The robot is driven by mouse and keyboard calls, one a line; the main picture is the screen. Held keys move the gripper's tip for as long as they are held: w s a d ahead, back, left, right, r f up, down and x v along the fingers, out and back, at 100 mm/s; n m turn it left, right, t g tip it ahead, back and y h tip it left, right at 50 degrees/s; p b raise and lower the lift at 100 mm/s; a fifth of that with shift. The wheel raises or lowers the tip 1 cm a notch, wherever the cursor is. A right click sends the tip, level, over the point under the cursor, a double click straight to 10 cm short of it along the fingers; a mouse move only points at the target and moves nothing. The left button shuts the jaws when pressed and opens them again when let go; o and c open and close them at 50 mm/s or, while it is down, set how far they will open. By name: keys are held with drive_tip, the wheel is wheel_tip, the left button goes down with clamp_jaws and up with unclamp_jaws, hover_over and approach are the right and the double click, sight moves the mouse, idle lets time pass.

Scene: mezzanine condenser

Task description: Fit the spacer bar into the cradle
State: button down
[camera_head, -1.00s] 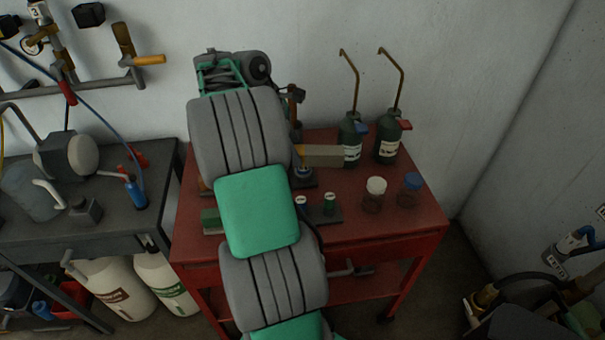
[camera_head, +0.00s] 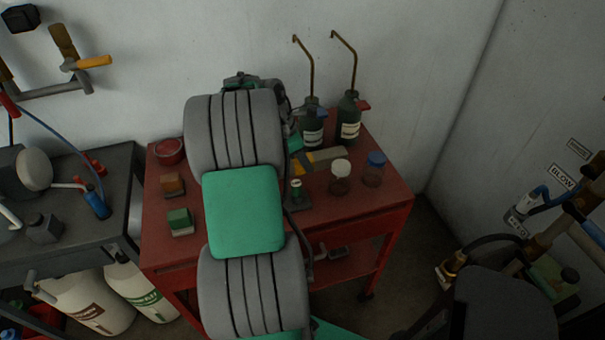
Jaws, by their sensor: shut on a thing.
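The spacer bar (camera_head: 328,158) appears as a grey-tan bar with a yellowish part at its left end, tilted slightly up to the right, over the rear right of the red cart. My gripper (camera_head: 299,158) is at the bar's left end and is shut on it; my arm hides most of the gripper. A dark fixture with an upright, pale-capped post (camera_head: 297,192), possibly part of the cradle, stands in front of the gripper. My arm covers its left side. I cannot tell whether the bar touches anything below.
Two dark green oil bottles with tall spouts (camera_head: 348,118) stand behind the bar. A white-capped jar (camera_head: 340,178) and a blue-capped jar (camera_head: 375,170) stand close in front and right. A red bowl (camera_head: 169,152), brown block (camera_head: 172,185) and green-topped block (camera_head: 180,222) sit on the cart's left.

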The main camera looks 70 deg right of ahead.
sight(304, 182)
drive_tip(key=shift+w+f, duration=0.1)
drive_tip(key=shift+f, duration=2.4)
drive_tip(key=shift+f, duration=0.15)
drive_tip(key=c, duration=0.9)
unclamp_jaws()
drive_tip(key=shift+f, duration=0.1)
